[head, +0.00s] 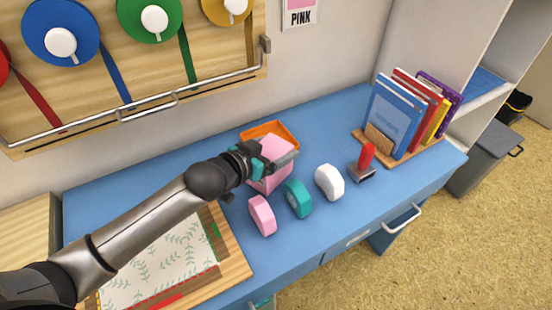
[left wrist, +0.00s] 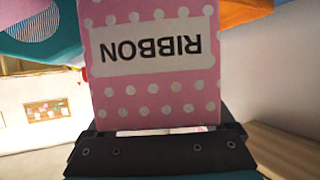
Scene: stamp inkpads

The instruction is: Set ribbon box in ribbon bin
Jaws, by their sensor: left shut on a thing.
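The ribbon box (head: 270,170) is pink with white dots. My left gripper (head: 276,158) is shut on it near its top. In the left wrist view, the ribbon box (left wrist: 150,80) fills the middle, with its RIBBON label upside down, between the dark jaws (left wrist: 155,133). An orange open bin (head: 284,129) stands on the blue desk, just behind the box. The box hides part of the bin's front; I cannot tell whether the box is clear of the desk. My right gripper is not in view.
Pink (head: 262,215), teal (head: 298,199) and white (head: 329,182) inkpad-like blocks stand in front of the box. A red-handled stamp (head: 365,160) and a book rack (head: 402,150) are to the right. A board with patterned paper (head: 165,262) lies front left. A rail (head: 150,102) runs along the wall.

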